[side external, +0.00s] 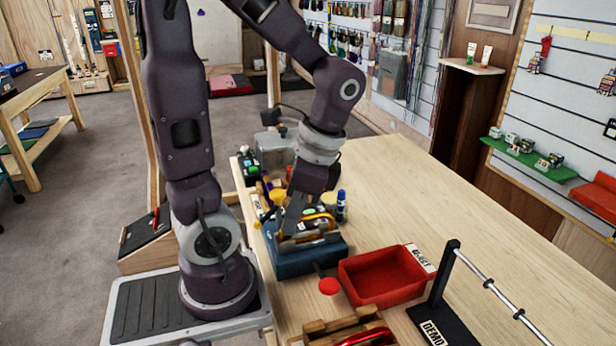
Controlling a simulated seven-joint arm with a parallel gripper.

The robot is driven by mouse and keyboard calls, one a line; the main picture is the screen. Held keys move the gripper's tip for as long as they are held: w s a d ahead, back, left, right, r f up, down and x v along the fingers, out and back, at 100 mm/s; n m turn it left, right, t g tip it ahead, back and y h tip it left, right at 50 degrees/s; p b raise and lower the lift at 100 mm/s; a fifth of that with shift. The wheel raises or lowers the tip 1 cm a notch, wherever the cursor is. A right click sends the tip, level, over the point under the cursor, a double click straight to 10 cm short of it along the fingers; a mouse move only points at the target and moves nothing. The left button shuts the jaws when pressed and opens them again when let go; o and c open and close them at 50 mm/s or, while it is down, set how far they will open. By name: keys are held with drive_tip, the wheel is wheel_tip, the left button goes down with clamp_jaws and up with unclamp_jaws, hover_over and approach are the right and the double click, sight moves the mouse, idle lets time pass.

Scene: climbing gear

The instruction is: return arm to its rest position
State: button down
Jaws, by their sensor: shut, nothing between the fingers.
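My gripper (292,226) points down over a dark blue box (305,264) near the table's left edge. Its fingers are shut, with nothing visible held between them. The fingertips are close to the items on the box, and I cannot tell from this view whether they touch. My purple-grey arm reaches from its base at the lower left, up and over to the gripper.
A red tray (388,276) labelled reject stands right of the blue box. A black stand (440,310) with a metal bar is at the front right. A blue bottle (341,206) and a grey machine (272,153) stand nearby. The table's back right (400,185) is clear.

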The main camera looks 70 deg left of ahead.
drive_tip(key=s+d+v, duration=0.1)
drive_tip(key=v, duration=0.9)
drive_tip(key=d+n+t, duration=0.1)
drive_tip(key=t, duration=0.2)
drive_tip(key=d+f+n+t+h, duration=0.1)
drive_tip(key=d+n+t, duration=0.1)
drive_tip(key=t, duration=0.1)
drive_tip(key=d+n+t, duration=0.1)
drive_tip(key=d+t, duration=0.1)
drive_tip(key=shift+s+d+f+n+t, duration=0.2)
drive_tip(key=shift+s+f+n+t, duration=0.15)
drive_tip(key=shift+n+t, duration=0.05)
